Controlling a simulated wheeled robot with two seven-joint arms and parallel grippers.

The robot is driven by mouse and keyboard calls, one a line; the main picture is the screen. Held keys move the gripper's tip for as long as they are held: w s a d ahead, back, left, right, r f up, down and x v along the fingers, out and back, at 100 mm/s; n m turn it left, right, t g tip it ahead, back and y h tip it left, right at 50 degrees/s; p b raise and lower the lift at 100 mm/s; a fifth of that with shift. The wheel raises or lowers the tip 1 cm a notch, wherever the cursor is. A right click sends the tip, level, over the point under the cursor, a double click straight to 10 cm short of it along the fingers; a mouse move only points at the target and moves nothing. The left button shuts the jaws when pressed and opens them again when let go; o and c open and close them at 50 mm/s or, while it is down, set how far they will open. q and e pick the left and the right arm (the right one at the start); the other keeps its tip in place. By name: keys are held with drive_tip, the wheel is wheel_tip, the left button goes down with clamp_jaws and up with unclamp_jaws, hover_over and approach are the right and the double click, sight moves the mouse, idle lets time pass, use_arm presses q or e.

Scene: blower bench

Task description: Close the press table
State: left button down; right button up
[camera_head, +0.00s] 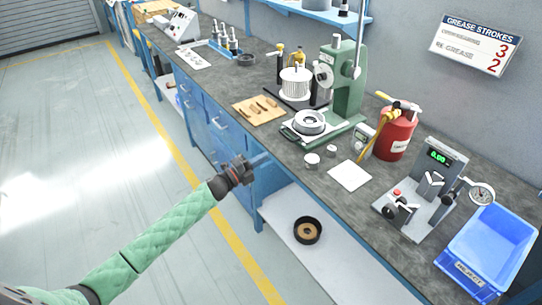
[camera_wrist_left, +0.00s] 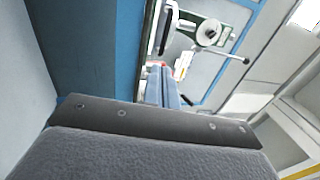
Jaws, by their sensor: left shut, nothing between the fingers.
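The green press (camera_head: 346,85) stands on the bench against the wall, with a lever at its right side. My left gripper (camera_head: 262,159) is shut and empty in front of the bench, below the bench top, left of and apart from the press table. In the left wrist view its closed blue-grey fingers (camera_wrist_left: 162,88) point toward the green press (camera_wrist_left: 208,33), seen tilted. My right gripper is in neither view.
A wooden board (camera_head: 259,110) with tools lies left of the press. A white sheet (camera_head: 349,176), a red canister (camera_head: 397,134), a gauge stand (camera_head: 425,190) and a blue bin (camera_head: 486,250) are to its right. A lower shelf (camera_head: 325,262) holds a dark ring.

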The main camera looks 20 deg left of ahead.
use_arm(q)
drive_tip(key=r+v, duration=0.1)
drive_tip(key=v, duration=0.3)
wheel_tip(320, 180, up, 13)
drive_tip(key=w+m+g+h+p, duration=0.1)
drive_tip(key=w+m+g+p, duration=0.15)
drive_tip(key=m+p, duration=0.35)
drive_tip(key=s+f+n+g+y+p, duration=0.2)
drive_tip(key=s+f+n+y+p, duration=0.1)
drive_tip(key=f, duration=0.4)
drive_tip(key=w+d+n+p, duration=0.1)
drive_tip(key=w, duration=0.2)
drive_tip(key=w+d+f+n+p, duration=0.1)
drive_tip(key=w+d, duration=0.1)
drive_tip(key=w, duration=0.1)
drive_tip(key=w+d+f+n+t+p, duration=0.1)
drive_tip(key=w+d, duration=0.1)
drive_tip(key=w, duration=0.2)
drive_tip(key=shift+d+y, duration=0.25)
drive_tip(key=shift+y, duration=0.05)
drive_tip(key=shift+p+x, duration=0.35)
drive_tip(key=shift+x, duration=0.6)
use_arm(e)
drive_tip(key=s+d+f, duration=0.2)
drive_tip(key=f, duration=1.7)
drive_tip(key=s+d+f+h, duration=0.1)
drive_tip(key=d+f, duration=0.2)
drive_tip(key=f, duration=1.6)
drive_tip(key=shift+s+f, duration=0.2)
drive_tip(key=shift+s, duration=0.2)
